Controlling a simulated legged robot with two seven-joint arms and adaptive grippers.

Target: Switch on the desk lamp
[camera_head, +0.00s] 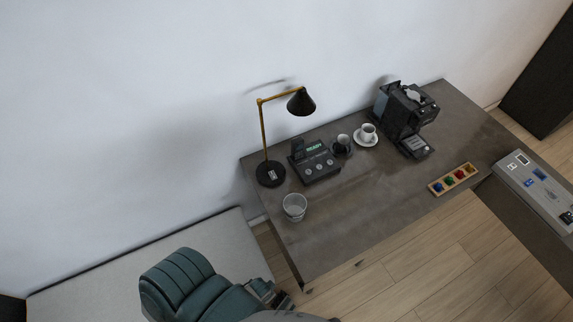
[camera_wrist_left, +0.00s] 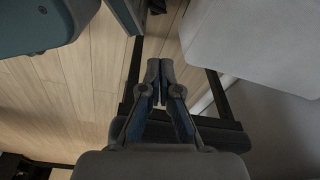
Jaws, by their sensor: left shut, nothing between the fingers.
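The desk lamp (camera_head: 301,102) stands at the left end of the desk in the head view, with a black shade, a brass arm and a round black base (camera_head: 271,174). A small light-coloured switch shows on the base. No glow shows from the shade. My left gripper (camera_head: 283,301) is low in the head view, near the desk's front left corner and well apart from the lamp. In the left wrist view my left gripper (camera_wrist_left: 161,72) has its fingers together with nothing between them, with floor behind. My right gripper is not in view.
On the dark desk (camera_head: 340,218) stand a glass (camera_head: 294,207), a telephone (camera_head: 315,163), cups, a coffee machine (camera_head: 405,116) and a wooden tray (camera_head: 452,180) of coloured capsules. A light bench (camera_head: 150,262) adjoins the left side. The desk's front middle is clear.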

